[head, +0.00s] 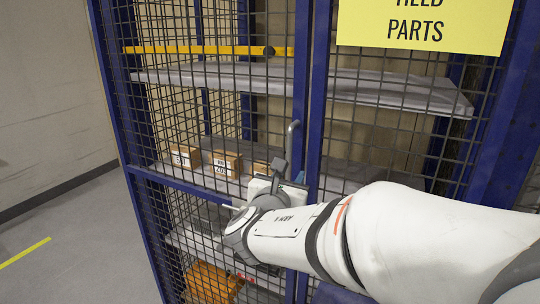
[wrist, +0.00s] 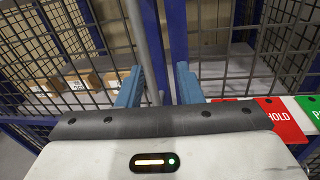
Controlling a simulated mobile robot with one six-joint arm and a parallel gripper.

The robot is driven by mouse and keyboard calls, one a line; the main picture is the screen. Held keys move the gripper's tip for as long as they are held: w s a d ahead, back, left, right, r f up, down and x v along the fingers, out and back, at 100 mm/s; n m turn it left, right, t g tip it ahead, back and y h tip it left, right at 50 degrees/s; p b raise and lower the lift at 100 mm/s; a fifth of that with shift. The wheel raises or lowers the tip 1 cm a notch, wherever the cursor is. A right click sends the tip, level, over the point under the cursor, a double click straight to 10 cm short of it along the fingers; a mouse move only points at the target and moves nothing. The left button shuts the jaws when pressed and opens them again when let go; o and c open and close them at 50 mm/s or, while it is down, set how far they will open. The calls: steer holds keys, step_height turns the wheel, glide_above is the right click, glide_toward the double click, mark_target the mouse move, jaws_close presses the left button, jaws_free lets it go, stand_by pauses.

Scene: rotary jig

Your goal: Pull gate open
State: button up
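The gate (head: 301,75) is a blue-framed wire mesh door of a cage; it stands flush beside the neighbouring blue post and looks shut. Its grey vertical bar handle (head: 293,136) is near the frame edge, partly hidden behind my gripper (head: 277,172) in the head view. In the wrist view the handle (wrist: 146,40) runs down between the two blue-grey fingers of my gripper (wrist: 158,82), closer to the left finger. The fingers are apart, with a gap to the right of the bar. Whether the left finger touches the bar cannot be told.
Behind the mesh are grey shelves (head: 215,76) with several cardboard boxes (head: 226,163). A yellow bar (head: 200,50) crosses the upper mesh. A yellow sign (head: 425,25) hangs at upper right. A red HOLD tag (wrist: 284,118) is right of my gripper. The floor (head: 75,235) at left is clear.

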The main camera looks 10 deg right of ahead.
mark_target(288, 159)
steer(key=shift+n+t+y, duration=0.3)
steer(key=shift+n+t, duration=0.2)
steer(key=shift+n, duration=0.3)
steer(key=x, duration=0.2)
steer(key=a+p+x, duration=0.1)
steer(key=x, duration=0.2)
steer(key=p+x, duration=0.1)
steer(key=x, duration=0.2)
steer(key=shift+w+a+r, duration=0.3)
steer(key=shift+a+r, duration=0.05)
steer(key=shift+r, duration=0.05)
jaws_close()
